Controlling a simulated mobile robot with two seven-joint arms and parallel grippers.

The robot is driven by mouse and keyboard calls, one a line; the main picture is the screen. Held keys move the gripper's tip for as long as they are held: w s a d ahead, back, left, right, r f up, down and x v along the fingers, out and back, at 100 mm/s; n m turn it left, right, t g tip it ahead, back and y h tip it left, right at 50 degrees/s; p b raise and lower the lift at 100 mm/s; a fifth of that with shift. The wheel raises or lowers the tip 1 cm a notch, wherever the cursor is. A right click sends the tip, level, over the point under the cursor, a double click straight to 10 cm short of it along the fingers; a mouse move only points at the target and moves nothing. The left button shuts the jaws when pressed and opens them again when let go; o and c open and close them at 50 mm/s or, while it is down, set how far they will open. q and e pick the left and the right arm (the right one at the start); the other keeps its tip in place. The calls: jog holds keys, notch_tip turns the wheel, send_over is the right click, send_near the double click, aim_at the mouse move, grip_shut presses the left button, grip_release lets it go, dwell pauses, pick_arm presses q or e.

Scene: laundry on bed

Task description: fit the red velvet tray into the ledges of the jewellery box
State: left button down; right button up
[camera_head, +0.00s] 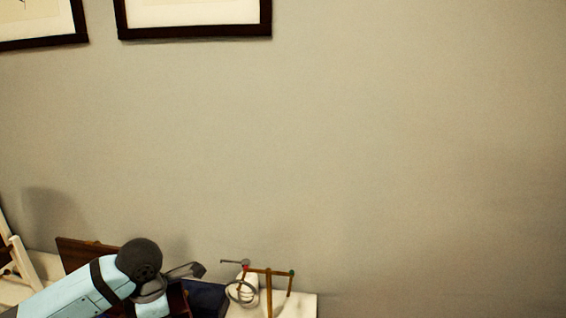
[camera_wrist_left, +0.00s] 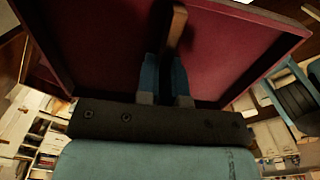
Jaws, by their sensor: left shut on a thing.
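In the left wrist view the red velvet tray (camera_wrist_left: 105,40) fills the upper part, a dark red panel with a brown wooden rim. A brown strip like a handle (camera_wrist_left: 177,28) crosses its middle. My left gripper (camera_wrist_left: 164,72) is shut on this handle. In the head view my left gripper (camera_head: 190,270) is low at the left of centre, seen from behind. A dark brown upright panel (camera_head: 75,252), seemingly the lid of the jewellery box, stands behind my arm. The box's inside and ledges are hidden by my arm and the frame edge. My right gripper is not in view.
A small stand with wooden bars (camera_head: 268,272) and a ring-like piece is right of my gripper on a white surface (camera_head: 303,305). A dark blue object (camera_head: 207,297) lies between them. A white frame (camera_head: 14,258) stands far left. Framed pictures (camera_head: 195,37) hang on the wall.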

pick_arm(q)
jog(key=m, duration=0.4)
jog(key=s+m, duration=0.1)
jog(key=m, duration=0.1)
jog(key=shift+d+r+m+p, duration=0.15)
jog(key=shift+r+m+p, duration=0.1)
jog(key=shift+m+p, duration=0.05)
jog(key=m, duration=0.6)
jog(key=shift+s+d+r+p, duration=0.1)
jog(key=shift+s+p, duration=0.2)
jog(key=shift+s, duration=0.1)
jog(key=m, duration=0.3)
jog(key=s+m, duration=0.1)
jog(key=m, duration=0.2)
jog(key=shift+d+r+p, duration=0.1)
jog(key=shift+r+p, duration=0.05)
jog(key=shift+p, duration=0.2)
jog(key=m, duration=0.5)
jog(key=shift+s, duration=0.3)
jog(key=shift+s, duration=0.1)
